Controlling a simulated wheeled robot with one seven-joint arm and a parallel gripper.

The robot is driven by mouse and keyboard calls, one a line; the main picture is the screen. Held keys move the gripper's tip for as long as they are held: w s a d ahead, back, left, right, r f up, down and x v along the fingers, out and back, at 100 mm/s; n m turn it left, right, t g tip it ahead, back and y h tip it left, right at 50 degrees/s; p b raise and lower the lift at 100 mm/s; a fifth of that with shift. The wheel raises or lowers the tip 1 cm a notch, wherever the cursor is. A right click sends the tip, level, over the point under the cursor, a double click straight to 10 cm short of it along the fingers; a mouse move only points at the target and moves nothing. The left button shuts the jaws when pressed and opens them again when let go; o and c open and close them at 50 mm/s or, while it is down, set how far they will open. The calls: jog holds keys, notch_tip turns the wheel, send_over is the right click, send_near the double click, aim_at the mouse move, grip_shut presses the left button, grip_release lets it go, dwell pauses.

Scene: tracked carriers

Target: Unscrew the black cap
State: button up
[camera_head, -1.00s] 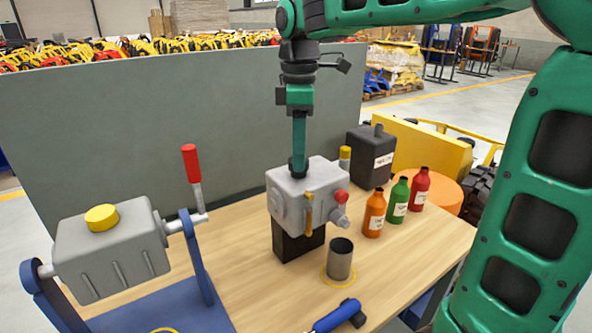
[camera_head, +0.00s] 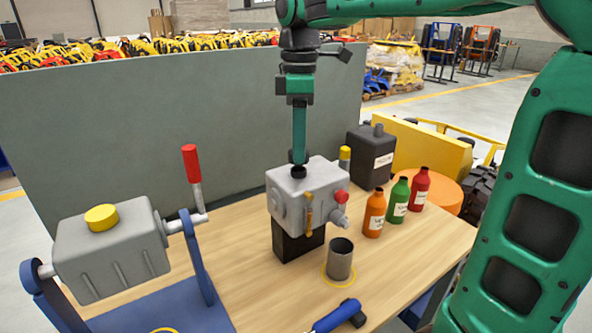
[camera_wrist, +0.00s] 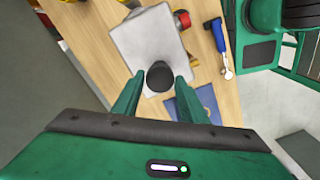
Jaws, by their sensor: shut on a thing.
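The black cap (camera_wrist: 159,76) sits between the two green fingers of my gripper (camera_wrist: 155,92) in the wrist view. In the head view my gripper (camera_head: 299,162) points straight down, shut on the black cap (camera_head: 298,171) at the top of the grey housing (camera_head: 290,190). The cap's lower edge shows just above the housing's top face; whether its thread is still engaged cannot be seen. The housing stands on a black block (camera_head: 298,245) and has a red knob (camera_head: 341,197), a yellow lever and a yellow cap on it or behind it.
A metal cup (camera_head: 340,262) stands in front of the housing. Orange (camera_head: 374,214), green (camera_head: 398,202) and red (camera_head: 420,190) bottles and a black canister (camera_head: 370,158) stand to the right. A blue-handled tool (camera_head: 335,317) lies at the front. A grey tank (camera_head: 112,252) on a blue stand is left.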

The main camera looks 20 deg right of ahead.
jog(key=shift+r, duration=1.7)
